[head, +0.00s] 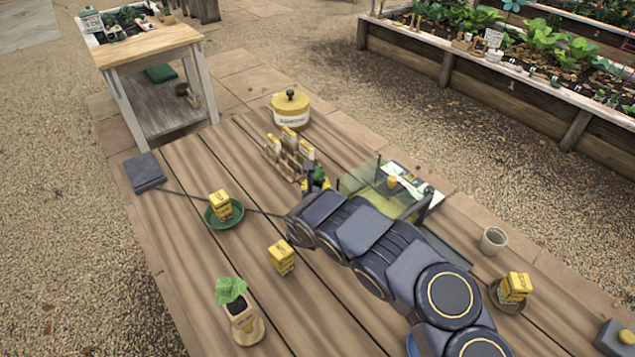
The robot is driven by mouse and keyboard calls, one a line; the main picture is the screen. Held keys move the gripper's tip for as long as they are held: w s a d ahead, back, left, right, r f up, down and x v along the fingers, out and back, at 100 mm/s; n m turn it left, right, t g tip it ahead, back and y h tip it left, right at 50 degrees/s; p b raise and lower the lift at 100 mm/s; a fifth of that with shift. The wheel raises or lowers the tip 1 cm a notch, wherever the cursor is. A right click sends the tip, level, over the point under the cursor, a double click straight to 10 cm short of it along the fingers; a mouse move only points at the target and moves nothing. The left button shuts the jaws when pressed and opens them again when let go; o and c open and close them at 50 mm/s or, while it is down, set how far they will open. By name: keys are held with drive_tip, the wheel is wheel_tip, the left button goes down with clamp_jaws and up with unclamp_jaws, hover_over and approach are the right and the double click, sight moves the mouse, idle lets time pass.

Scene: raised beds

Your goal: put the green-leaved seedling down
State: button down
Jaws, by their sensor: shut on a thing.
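My arm reaches in from the bottom right, and my gripper (314,183) shows only in part beyond its links. A small bit of dark green leaf, seemingly the green-leaved seedling (320,173), shows at my gripper, which is shut on it. The seedling's lower part is hidden, and I cannot tell whether it touches the table. A wooden rack with yellow seed packets (291,152) stands just behind and left of my gripper. A clear-walled box (362,178) stands to its right.
The plank table (185,250) holds a yellow lidded pot (291,110), a green dish (236,219) with a yellow box, another yellow box (281,257), a bright-green-topped brown item (240,307), a grey cup (493,240) and a brown saucer (497,300). Bare planks show at left.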

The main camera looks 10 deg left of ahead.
drive_tip(key=shift+f, duration=0.1)
drive_tip(key=c, duration=1.1)
unclamp_jaws()
drive_tip(key=shift+s+a+r, duration=0.1)
drive_tip(key=shift+s+r, duration=0.1)
drive_tip(key=shift+r, duration=0.05)
drive_tip(key=v, duration=1.1)
drive_tip(key=shift+s, duration=0.3)
